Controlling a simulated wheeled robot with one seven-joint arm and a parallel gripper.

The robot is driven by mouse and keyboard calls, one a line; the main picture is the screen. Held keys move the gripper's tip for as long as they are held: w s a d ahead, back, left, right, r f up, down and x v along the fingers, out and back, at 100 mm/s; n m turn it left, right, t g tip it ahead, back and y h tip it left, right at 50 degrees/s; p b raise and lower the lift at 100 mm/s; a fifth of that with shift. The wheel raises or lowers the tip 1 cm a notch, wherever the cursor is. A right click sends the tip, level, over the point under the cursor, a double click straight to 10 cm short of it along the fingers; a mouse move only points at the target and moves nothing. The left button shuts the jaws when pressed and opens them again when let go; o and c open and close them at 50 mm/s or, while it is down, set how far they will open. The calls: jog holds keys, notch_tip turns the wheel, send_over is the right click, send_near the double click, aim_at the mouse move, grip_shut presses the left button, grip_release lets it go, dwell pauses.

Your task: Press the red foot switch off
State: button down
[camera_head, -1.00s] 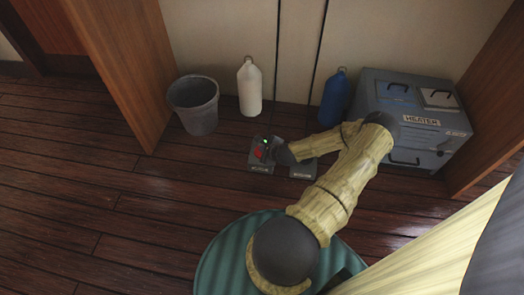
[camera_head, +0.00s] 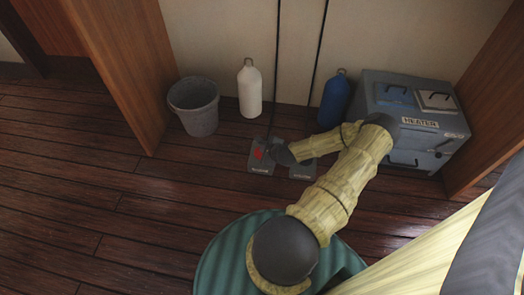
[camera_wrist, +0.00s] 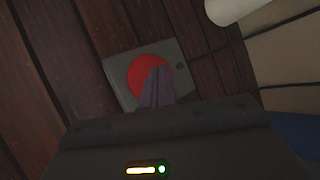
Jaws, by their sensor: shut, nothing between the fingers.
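The red foot switch (camera_head: 257,157) is a small grey box on the floor with a red pedal on top. It also shows in the wrist view (camera_wrist: 138,72), with a round red pedal and a small dark spot near its right edge. No lit lamp shows on it. My gripper (camera_wrist: 155,88) is shut and empty, its fingertips over the right part of the red pedal. I cannot tell whether they touch it. In the head view my gripper (camera_head: 268,151) is at the switch's right side and hides part of it.
A second grey foot switch (camera_head: 302,172) lies just right, partly under my arm. Behind stand a grey bin (camera_head: 196,108), a white bottle (camera_head: 250,88) and a blue bottle (camera_head: 334,100). Cables run up the wall. Floor at left is clear.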

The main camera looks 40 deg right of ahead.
notch_tip(320, 180, up, 6)
jog(key=p, duration=0.5)
jog(key=shift+r+p, duration=0.1)
jog(key=shift+p, duration=0.2)
dwell(0.3)
jog(key=a+r+n+g+y+p, duration=0.1)
jog(key=a+r+n+g+p, duration=0.25)
jog(key=a+r+n, duration=0.65)
jog(key=a+r+n+g+y+p, duration=0.2)
jog(key=a+r+n+p, duration=0.35)
jog(key=r, duration=0.75)
jog(key=s+a+r+n+p, duration=0.2)
jog(key=s+a+r+n, duration=0.1)
jog(key=r, duration=0.5)
jog(key=s+a+r+n+h+p, duration=0.1)
jog(key=s+a+r+n, duration=0.3)
jog(key=r, duration=0.5)
jog(key=s+a+r+n+g+p, duration=0.1)
jog(key=s+a+r+n+p, duration=0.2)
jog(key=a+r+n, duration=0.3)
notch_tip(320, 180, up, 3)
jog(key=shift+s+a+f+h, duration=0.1)
jog(key=shift+s+a+h, duration=0.3)
jog(key=shift+s, duration=0.35)
